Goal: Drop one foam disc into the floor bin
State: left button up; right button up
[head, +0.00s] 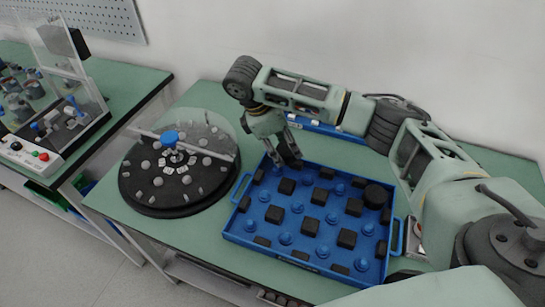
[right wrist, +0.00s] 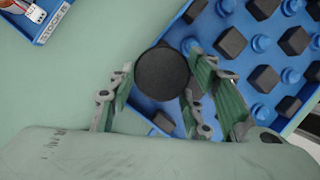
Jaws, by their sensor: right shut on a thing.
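My right gripper (head: 288,162) reaches over the upper left corner of the blue tray (head: 236,232), fingers pointing down. In the right wrist view its fingers (right wrist: 160,88) are shut on a round black foam disc (right wrist: 162,72), seen face-on between the fingertips. In the head view the fingers mostly hide this disc. Another thick black disc (head: 376,196) lies in the tray at its right side. My left gripper is out of view. No floor bin is clearly recognisable.
The blue tray holds several black blocks and blue pegs. Left of it stands a dark round turntable (head: 160,205) with a clear guard. A second blue tray (right wrist: 42,12) with a label lies behind. Another green bench (head: 115,85) with equipment stands at left; grey floor (head: 60,265) shows between.

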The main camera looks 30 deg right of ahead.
jog(key=s+d+r, duration=0.2)
jog(key=d+r, duration=0.3)
jog(key=d, duration=0.3)
jog(key=shift+s+d, duration=0.15)
jog(key=shift+s, duration=0.2)
